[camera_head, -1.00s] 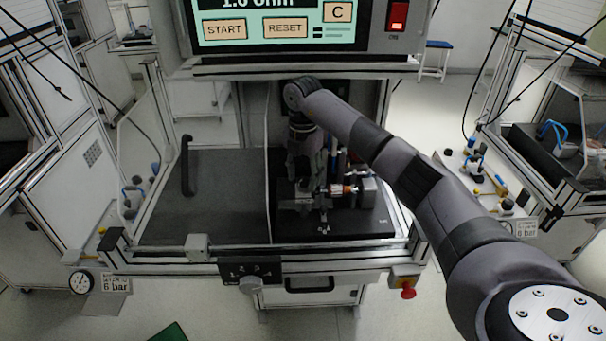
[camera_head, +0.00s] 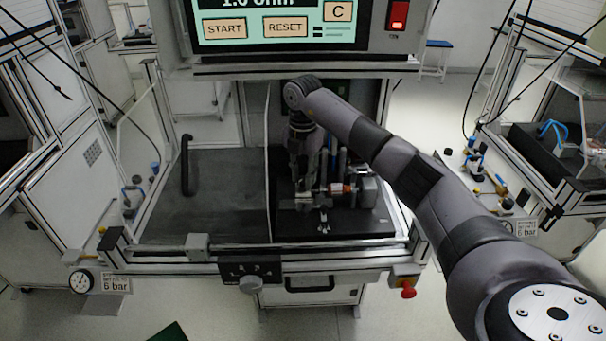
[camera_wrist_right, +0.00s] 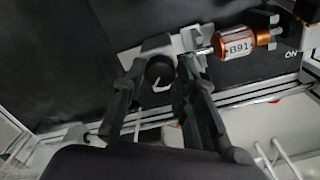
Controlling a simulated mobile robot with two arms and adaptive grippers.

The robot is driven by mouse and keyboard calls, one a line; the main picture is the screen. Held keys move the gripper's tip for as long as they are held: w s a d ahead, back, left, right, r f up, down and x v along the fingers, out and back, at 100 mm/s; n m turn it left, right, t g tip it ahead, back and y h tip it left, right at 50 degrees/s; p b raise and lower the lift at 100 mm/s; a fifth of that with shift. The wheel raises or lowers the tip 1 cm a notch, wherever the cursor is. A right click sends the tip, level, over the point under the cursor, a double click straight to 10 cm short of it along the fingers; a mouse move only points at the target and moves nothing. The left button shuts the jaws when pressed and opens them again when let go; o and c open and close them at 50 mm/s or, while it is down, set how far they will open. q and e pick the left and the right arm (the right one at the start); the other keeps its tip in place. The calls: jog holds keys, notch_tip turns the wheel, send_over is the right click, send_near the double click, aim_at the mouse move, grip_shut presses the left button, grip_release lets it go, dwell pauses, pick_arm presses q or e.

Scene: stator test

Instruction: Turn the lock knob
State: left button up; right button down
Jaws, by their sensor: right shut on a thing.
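The lock knob (camera_wrist_right: 159,71) is round and black with a pale mark. In the right wrist view it lies between the two fingers of my right gripper (camera_wrist_right: 161,85), which is shut on it. A light metal block (camera_wrist_right: 150,46) sits around the knob. In the head view my right gripper (camera_head: 304,180) points down over the fixture and hides the knob. Beside the knob, a shaft carries a copper-wound part (camera_wrist_right: 239,42) marked B91; it also shows in the head view (camera_head: 341,188). My left gripper is not in view.
The fixture stands on a black plate (camera_head: 350,222) inside the bench frame. The left half of the bench (camera_head: 225,215) is clear apart from a black upright handle (camera_head: 187,165). A tester with START and RESET buttons (camera_head: 285,27) hangs above.

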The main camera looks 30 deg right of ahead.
jog(key=shift+n, duration=0.3)
jog(key=n, duration=0.2)
jog(key=shift+n+p, duration=0.3)
jog(key=shift+n, duration=0.1)
jog(key=n, duration=0.4)
jog(key=shift+n, duration=0.3)
jog(key=n, duration=0.4)
jog(key=shift+n, duration=2.5)
jog(key=c, duration=1.3)
grip_release()
